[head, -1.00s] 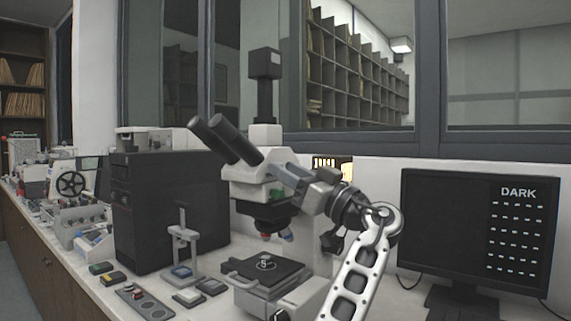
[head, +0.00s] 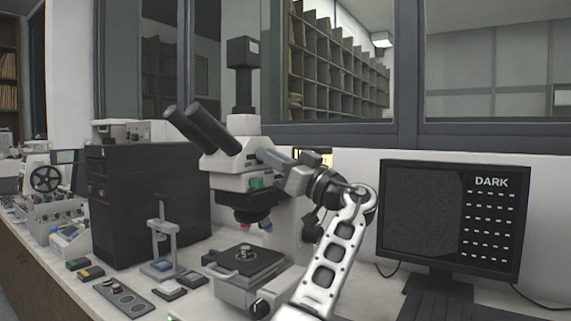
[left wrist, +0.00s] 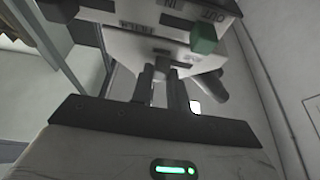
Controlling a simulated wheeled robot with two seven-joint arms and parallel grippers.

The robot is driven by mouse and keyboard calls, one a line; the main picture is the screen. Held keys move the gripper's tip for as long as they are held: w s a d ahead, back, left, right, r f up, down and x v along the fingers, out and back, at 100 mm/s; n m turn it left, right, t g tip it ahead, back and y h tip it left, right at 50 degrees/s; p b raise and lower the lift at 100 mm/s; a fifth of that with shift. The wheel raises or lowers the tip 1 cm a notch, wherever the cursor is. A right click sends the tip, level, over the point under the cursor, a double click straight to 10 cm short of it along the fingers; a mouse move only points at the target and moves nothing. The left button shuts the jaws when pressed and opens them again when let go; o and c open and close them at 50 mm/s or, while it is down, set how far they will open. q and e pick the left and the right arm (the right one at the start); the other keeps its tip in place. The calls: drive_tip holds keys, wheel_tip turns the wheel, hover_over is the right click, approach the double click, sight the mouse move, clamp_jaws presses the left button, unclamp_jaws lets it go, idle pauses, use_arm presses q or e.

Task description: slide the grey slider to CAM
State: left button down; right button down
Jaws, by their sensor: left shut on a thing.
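The microscope (head: 240,150) stands on the bench, and my left gripper (head: 270,158) reaches the right side of its head from the right. In the left wrist view, my left gripper (left wrist: 162,78) has its two dark fingers close together on a small grey part, which appears to be the grey slider (left wrist: 161,62). The fingers hide most of it. Upside-down lettering is on the pale housing beside it, too small to read surely. A green knob (left wrist: 204,39) sits on the block with IN and OUT marks. The slider's exact position cannot be told.
A monitor (head: 424,215) reading DARK stands to the right. The microscope's stage (head: 245,262) is below its head. A black box (head: 145,205), a small stand (head: 162,240) and several small pads are on the left of the bench.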

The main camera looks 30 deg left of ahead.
use_arm(q)
drive_tip(key=shift+w+r, duration=0.1)
use_arm(e)
drive_tip(key=shift+s+d+r, duration=0.1)
drive_tip(key=shift+d+r, duration=0.05)
drive_tip(key=shift+r, duration=0.05)
use_arm(q)
drive_tip(key=c, duration=1.4)
unclamp_jaws()
drive_tip(key=shift+w, duration=0.15)
drive_tip(key=shift+o, duration=0.2)
use_arm(e)
drive_tip(key=shift+r, duration=0.1)
use_arm(q)
drive_tip(key=b+v, duration=0.3)
drive_tip(key=v, duration=1.3)
use_arm(e)
drive_tip(key=shift+a+f+t, duration=0.2)
drive_tip(key=shift+f+t, duration=0.1)
drive_tip(key=shift+f, duration=0.45)
use_arm(q)
drive_tip(key=shift+r, duration=0.1)
use_arm(e)
drive_tip(key=shift+r, duration=0.15)
